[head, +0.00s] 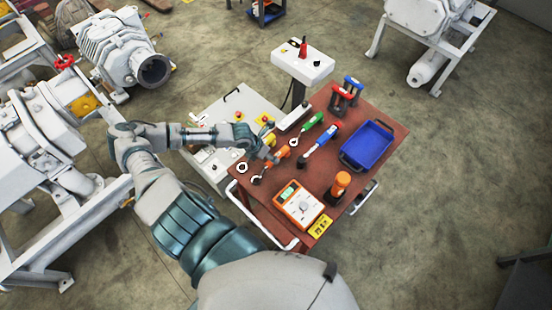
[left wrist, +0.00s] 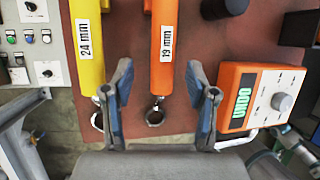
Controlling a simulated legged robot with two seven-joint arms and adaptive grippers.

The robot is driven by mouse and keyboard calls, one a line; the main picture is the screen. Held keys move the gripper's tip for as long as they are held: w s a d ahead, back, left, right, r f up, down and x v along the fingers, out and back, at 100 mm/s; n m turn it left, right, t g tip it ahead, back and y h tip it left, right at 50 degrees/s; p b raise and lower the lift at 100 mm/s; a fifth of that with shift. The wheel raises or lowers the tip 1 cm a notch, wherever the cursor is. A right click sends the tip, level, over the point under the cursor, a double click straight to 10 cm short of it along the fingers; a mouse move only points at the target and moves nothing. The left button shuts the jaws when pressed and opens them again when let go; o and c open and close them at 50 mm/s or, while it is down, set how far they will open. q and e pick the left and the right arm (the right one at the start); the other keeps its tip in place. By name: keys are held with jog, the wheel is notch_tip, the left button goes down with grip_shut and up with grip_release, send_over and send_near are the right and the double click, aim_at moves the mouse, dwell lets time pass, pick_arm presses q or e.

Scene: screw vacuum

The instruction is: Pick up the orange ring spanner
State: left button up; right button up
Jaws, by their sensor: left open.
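The orange ring spanner (left wrist: 164,48), labelled 19 mm, lies on the red-brown table top (head: 372,116). Its open dark ring (left wrist: 155,114) points toward my wrist in the left wrist view; in the head view the ring end (head: 257,179) shows near the table's left edge. My left gripper (left wrist: 159,66) is open, with one finger on each side of the orange handle in the left wrist view. I cannot tell how far above the handle the fingers are. In the head view the gripper (head: 270,153) partly covers the spanner. My right gripper is not in view.
A yellow 24 mm spanner (left wrist: 87,45) lies close beside the left finger. An orange multimeter (left wrist: 258,98) stands close to the right finger. A blue tray (head: 367,144), a green-handled tool (head: 312,121) and a orange-topped dark object (head: 340,185) share the table. A control cabinet (head: 235,113) adjoins it.

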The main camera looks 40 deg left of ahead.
pick_arm(q)
jog(key=x, duration=0.4)
jog(key=shift+w+d+f+p, duration=0.1)
jog(key=shift+w+d+p, duration=0.05)
jog(key=shift+w+p, duration=0.25)
jog(key=shift+w+f, duration=0.1)
jog(key=shift+f, duration=0.1)
jog(key=shift+d+r, duration=0.1)
grip_shut()
